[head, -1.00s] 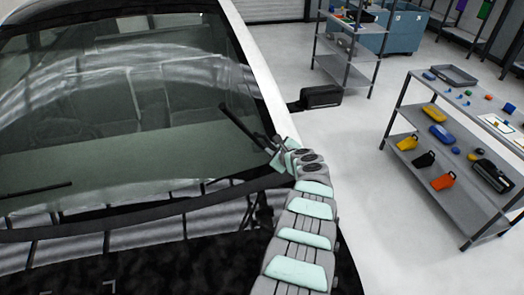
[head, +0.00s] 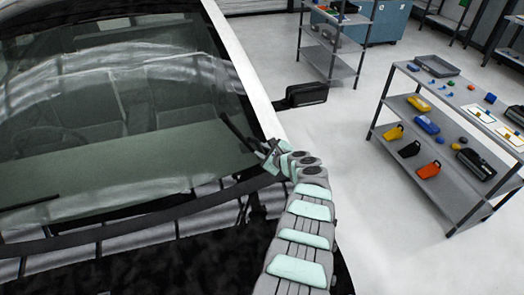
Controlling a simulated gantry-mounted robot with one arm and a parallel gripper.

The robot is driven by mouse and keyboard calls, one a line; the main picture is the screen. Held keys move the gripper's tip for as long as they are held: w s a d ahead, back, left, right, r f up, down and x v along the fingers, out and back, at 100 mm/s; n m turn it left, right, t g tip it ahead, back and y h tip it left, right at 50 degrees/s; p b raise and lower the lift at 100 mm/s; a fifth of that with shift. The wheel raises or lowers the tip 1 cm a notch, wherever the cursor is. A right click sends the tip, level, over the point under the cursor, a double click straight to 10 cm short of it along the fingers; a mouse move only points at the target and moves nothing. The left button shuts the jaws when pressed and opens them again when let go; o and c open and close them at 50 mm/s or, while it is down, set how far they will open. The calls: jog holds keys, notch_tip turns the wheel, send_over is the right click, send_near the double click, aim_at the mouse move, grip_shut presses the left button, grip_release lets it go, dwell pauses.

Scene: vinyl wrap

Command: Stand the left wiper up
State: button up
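A dark wiper (head: 237,131) at the picture's right side of the windshield angles up and left from my gripper (head: 265,153). Its upper end appears against the glass, and I cannot tell whether it stands off it. My gripper is at the wiper's lower end, by the windshield's lower right corner. The fingers are small and partly hidden by the wrist, so their opening and any hold on the wiper are unclear. A second wiper (head: 30,203) lies low across the glass at the picture's left edge.
The windshield (head: 110,150) fills the left, with the dark hood (head: 130,270) below. A side mirror (head: 306,95) sticks out beyond the pillar. A shelf rack (head: 440,165) with several tools stands at the right. The floor between car and rack is clear.

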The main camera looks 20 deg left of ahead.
jog(key=p+v, duration=0.8)
jog(key=v, duration=0.2)
jog(key=shift+s+d+r, duration=0.2)
jog(key=shift+s+d, duration=0.05)
jog(key=shift+d, duration=0.05)
dwell(0.6)
